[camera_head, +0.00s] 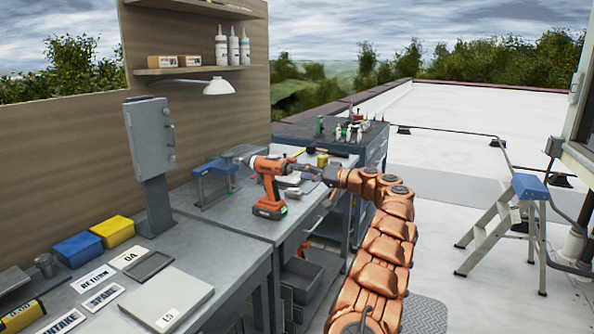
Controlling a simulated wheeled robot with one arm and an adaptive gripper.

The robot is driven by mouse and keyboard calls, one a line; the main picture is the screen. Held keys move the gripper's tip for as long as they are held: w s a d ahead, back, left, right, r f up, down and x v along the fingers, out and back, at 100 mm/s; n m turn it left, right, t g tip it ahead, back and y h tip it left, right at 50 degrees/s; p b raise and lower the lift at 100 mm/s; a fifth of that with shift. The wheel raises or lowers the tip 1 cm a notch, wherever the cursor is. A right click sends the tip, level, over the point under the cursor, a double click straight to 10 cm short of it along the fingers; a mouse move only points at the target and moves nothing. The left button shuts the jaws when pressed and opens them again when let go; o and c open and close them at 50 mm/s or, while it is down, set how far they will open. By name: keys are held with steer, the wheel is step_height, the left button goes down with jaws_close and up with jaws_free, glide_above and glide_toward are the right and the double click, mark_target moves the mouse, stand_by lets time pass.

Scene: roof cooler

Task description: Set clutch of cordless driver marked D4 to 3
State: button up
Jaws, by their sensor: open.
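An orange and black cordless driver (270,186) stands upright on its battery foot on the grey workbench, or just above it; I cannot tell which.
A card reading D4 or 04 (130,258) lies by a dark tray (150,266). Blue (77,250) and yellow (113,231) boxes, a grey post-mounted box (150,135) and a blue-topped stand (215,178) are left. A step stool (515,215) stands right on open roof.

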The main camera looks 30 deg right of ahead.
mark_target(290, 169)
steer(key=shift+x, duration=1.4)
steer(key=shift+c, duration=0.2)
jaws_close()
